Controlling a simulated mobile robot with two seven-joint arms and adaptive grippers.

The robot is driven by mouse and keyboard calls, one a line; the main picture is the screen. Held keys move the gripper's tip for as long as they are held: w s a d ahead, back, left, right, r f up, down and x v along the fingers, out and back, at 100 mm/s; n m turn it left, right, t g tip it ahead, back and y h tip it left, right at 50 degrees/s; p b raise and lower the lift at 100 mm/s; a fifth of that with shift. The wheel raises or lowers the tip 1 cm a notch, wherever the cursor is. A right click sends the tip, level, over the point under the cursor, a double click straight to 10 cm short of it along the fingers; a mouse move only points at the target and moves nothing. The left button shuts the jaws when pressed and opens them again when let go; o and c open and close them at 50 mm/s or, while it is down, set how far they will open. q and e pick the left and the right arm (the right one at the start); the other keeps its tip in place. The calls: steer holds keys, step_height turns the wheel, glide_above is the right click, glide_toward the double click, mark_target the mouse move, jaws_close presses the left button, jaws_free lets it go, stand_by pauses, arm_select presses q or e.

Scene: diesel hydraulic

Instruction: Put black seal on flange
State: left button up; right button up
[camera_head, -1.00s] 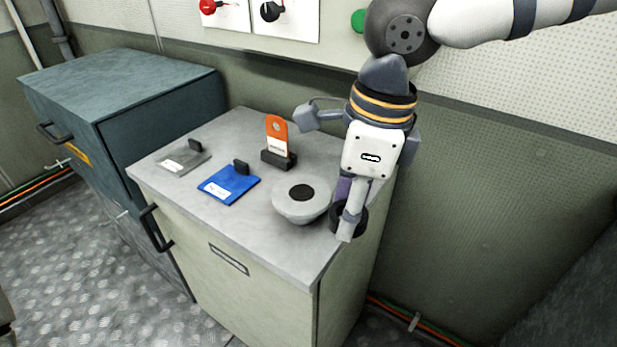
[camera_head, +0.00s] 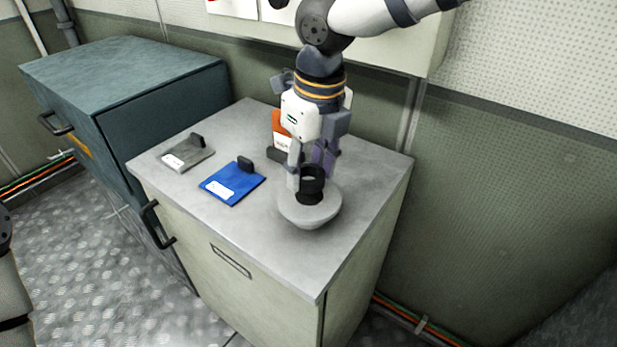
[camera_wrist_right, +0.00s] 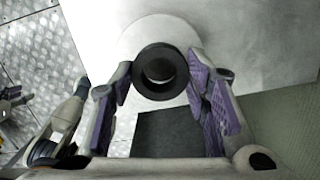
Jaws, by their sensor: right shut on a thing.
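The black seal (camera_head: 312,186) is a short ring held between the fingers of my right gripper (camera_head: 310,170), which is shut on it. The pale grey round flange (camera_head: 310,216), with a dark centre, sits on the cabinet top. The seal is over the flange's centre in the head view; I cannot tell whether they touch. In the right wrist view the black seal (camera_wrist_right: 160,52) lies between the purple-padded fingers, with the pale flange (camera_wrist_right: 132,42) behind it. Its hole shows part of the flange's dark centre. My left gripper does not show.
On the cabinet top (camera_head: 355,222) are a blue plate with a black handle (camera_head: 231,188), a grey plate with a black handle (camera_head: 187,157) and an orange tag in a dark stand (camera_head: 280,123). A blue-grey cabinet (camera_head: 125,75) stands at left. The top's front right is clear.

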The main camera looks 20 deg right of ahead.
steer(key=shift+s+f, duration=0.1)
steer(key=shift+f, duration=1.1)
steer(key=shift+f, duration=0.15)
steer(key=o, duration=0.8)
steer(key=shift+o, duration=0.2)
step_height(320, 180, up, 12)
steer(key=s, duration=0.1)
steer(key=shift+s+d+p, duration=0.15)
steer(key=shift+d+p, duration=0.2)
